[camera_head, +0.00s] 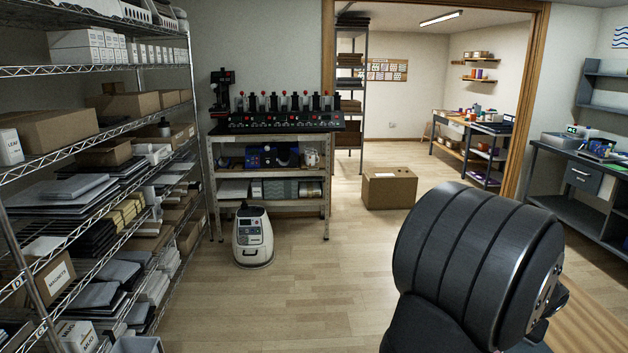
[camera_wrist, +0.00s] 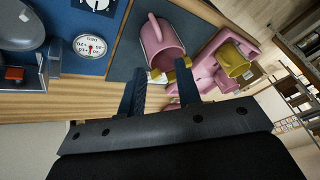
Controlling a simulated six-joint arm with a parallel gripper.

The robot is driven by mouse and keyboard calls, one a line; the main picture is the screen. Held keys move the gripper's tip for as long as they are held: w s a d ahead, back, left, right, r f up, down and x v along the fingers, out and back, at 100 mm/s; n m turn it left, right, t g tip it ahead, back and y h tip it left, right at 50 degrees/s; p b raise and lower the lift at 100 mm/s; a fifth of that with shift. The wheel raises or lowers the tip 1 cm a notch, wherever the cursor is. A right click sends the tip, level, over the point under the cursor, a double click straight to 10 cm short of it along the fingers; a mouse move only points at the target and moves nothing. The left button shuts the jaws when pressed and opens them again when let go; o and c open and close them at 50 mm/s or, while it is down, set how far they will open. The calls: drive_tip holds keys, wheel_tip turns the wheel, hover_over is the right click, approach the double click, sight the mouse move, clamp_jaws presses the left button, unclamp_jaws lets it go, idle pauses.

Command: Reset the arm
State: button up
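My gripper (camera_wrist: 160,85) shows in the wrist view with its two dark fingers apart and nothing clearly held between them. A pink mug (camera_wrist: 158,36) lies just beyond the fingertips over a dark mat (camera_wrist: 198,12); whether a finger touches it I cannot tell. A yellow mug (camera_wrist: 235,60) is to the right, at a pink object (camera_wrist: 207,72). Small yellow parts near the fingertips are unclear. In the head view a large black rounded part of my arm (camera_head: 475,265) fills the lower right, and my gripper is not seen there.
In the wrist view a blue panel with a dial gauge (camera_wrist: 90,46) is at left. In the head view, a loaded wire shelf (camera_head: 100,70) stands left, a rack of presses (camera_head: 285,119) at the back, with a white machine (camera_head: 253,238) and cardboard box (camera_head: 389,188) on open floor.

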drive_tip(key=x, duration=1.1)
drive_tip(key=shift+f, duration=0.15)
drive_tip(key=s+d+r, duration=0.3)
drive_tip(key=s+r, duration=0.9)
drive_tip(key=s+a+m+g+h, duration=0.25)
drive_tip(key=s+m, duration=0.65)
drive_tip(key=s, duration=1.4)
drive_tip(key=shift+w+d+f, duration=0.15)
drive_tip(key=shift+w+f, duration=0.25)
drive_tip(key=shift+w, duration=0.45)
drive_tip(key=shift+w+d+f, duration=0.15)
drive_tip(key=shift+w+f, duration=0.25)
drive_tip(key=shift+w, duration=0.45)
drive_tip(key=shift+w+d+f, duration=0.15)
drive_tip(key=shift+w+f, duration=0.25)
drive_tip(key=shift+w, duration=0.4)
drive_tip(key=s+r, duration=0.2)
drive_tip(key=s, duration=0.2)
drive_tip(key=w+d+n+t+y, duration=0.1)
drive_tip(key=w+n, duration=0.5)
drive_tip(key=w, duration=0.9)
drive_tip(key=shift+d+t, duration=0.35)
